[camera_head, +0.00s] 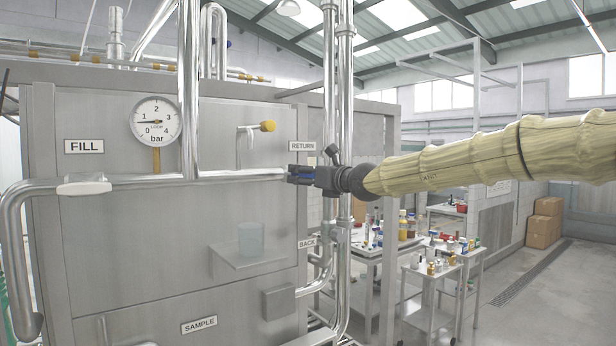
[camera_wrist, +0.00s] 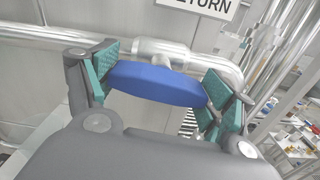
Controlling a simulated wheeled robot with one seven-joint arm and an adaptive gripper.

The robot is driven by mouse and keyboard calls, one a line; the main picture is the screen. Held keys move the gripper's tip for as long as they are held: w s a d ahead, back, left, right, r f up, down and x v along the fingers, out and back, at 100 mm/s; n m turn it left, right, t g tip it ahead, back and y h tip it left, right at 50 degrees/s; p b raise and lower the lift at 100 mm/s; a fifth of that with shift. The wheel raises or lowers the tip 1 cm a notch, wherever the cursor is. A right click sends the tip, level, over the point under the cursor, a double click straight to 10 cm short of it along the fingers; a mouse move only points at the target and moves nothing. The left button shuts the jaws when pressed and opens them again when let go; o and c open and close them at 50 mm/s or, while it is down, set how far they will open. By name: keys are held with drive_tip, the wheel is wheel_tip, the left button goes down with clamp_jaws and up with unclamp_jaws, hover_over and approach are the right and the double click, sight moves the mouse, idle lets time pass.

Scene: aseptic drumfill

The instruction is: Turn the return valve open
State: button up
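The return valve's blue handle (camera_wrist: 155,84) lies lengthwise between my gripper's two green-padded fingers in the wrist view. It is mounted on a silver pipe fitting (camera_wrist: 160,52) below the RETURN label (camera_wrist: 200,5). My gripper (camera_wrist: 160,88) is spread wide, with one pad by each end of the handle; I cannot tell whether the pads touch it. In the head view my gripper (camera_head: 302,174) is at the right end of the horizontal pipe, just under the RETURN label (camera_head: 302,146). It hides most of the valve there.
A pressure gauge (camera_head: 156,121) and the FILL label (camera_head: 84,146) are on the left panel. A yellow-tipped tap (camera_head: 267,126) is left of the RETURN label. Tall vertical pipes (camera_head: 344,90) stand close behind my gripper. Trolleys with bottles (camera_head: 433,275) stand right.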

drive_tip(key=shift+f+n+b, duration=0.2)
drive_tip(key=shift+n+b, duration=0.2)
drive_tip(key=shift+b, duration=0.8)
drive_tip(key=shift+r+n+b, duration=0.2)
drive_tip(key=shift+n+b, duration=0.1)
drive_tip(key=shift+b, duration=0.15)
drive_tip(key=o, duration=0.9)
drive_tip(key=shift+d, duration=0.1)
drive_tip(key=shift+o, duration=0.2)
drive_tip(key=v, duration=1.2)
